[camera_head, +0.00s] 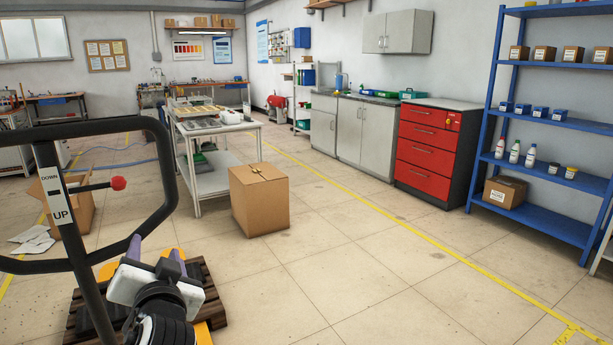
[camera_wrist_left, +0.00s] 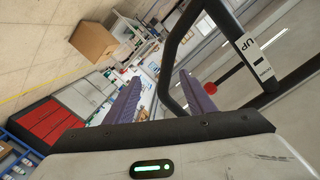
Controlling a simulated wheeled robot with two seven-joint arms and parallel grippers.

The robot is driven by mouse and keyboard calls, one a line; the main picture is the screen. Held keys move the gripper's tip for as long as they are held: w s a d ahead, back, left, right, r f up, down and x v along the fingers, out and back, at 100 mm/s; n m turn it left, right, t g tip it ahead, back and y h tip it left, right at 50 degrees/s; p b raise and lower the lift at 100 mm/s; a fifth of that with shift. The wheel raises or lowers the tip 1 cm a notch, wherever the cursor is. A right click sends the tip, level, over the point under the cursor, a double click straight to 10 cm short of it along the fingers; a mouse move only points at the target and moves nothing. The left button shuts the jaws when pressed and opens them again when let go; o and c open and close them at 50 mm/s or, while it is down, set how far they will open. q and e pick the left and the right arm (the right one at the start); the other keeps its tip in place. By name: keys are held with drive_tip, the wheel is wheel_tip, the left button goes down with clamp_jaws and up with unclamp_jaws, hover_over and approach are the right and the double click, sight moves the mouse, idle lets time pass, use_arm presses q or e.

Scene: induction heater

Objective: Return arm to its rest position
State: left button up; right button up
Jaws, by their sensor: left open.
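My left gripper (camera_head: 155,252) is in the lower left of the head view, with its white body and two purple fingers. The fingers are apart with nothing between them. In the left wrist view the two purple fingers (camera_wrist_left: 160,78) also stand apart and empty. A black loop handle (camera_head: 158,130) with an UP/DOWN label (camera_head: 54,195) and a red-knobbed lever (camera_head: 118,183) stands just beyond and left of the gripper. The handle shows in the wrist view (camera_wrist_left: 170,52) past the fingers, and I see no grip on it. My right gripper is not in view.
A wooden pallet (camera_head: 214,305) lies below the gripper. A closed cardboard box (camera_head: 260,205) stands by a white work table (camera_head: 210,183). A red drawer cabinet (camera_head: 425,160) and blue shelves (camera_head: 540,222) line the right. The floor (camera_head: 370,270) at centre right is clear.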

use_arm(q)
drive_tip(key=s+d+f+m+g+h, duration=0.1)
drive_tip(key=s+d+f+h, duration=0.15)
drive_tip(key=f, duration=0.55)
drive_tip(key=s+d+f+m+g+h, duration=0.1)
drive_tip(key=s+d+f+h, duration=0.2)
drive_tip(key=f, duration=0.5)
drive_tip(key=s+d+f+m+g+h, duration=0.15)
drive_tip(key=s+f, duration=0.25)
drive_tip(key=f, duration=0.4)
drive_tip(key=s+d+f+n+g+h, duration=0.1)
drive_tip(key=s+d+f+h, duration=0.1)
drive_tip(key=s+f, duration=0.4)
drive_tip(key=s+d+f+n+g+h+p, duration=0.1)
drive_tip(key=s+d+f, duration=0.3)
drive_tip(key=s, duration=0.9)
wheel_tip(320, 180, down, 3)
drive_tip(key=shift+s+d+f+n+g+h+p, duration=0.15)
drive_tip(key=shift+s+d+n+g+h+p, duration=0.15)
drive_tip(key=shift+s+d+n+g+h, duration=0.15)
drive_tip(key=shift+w, duration=0.1)
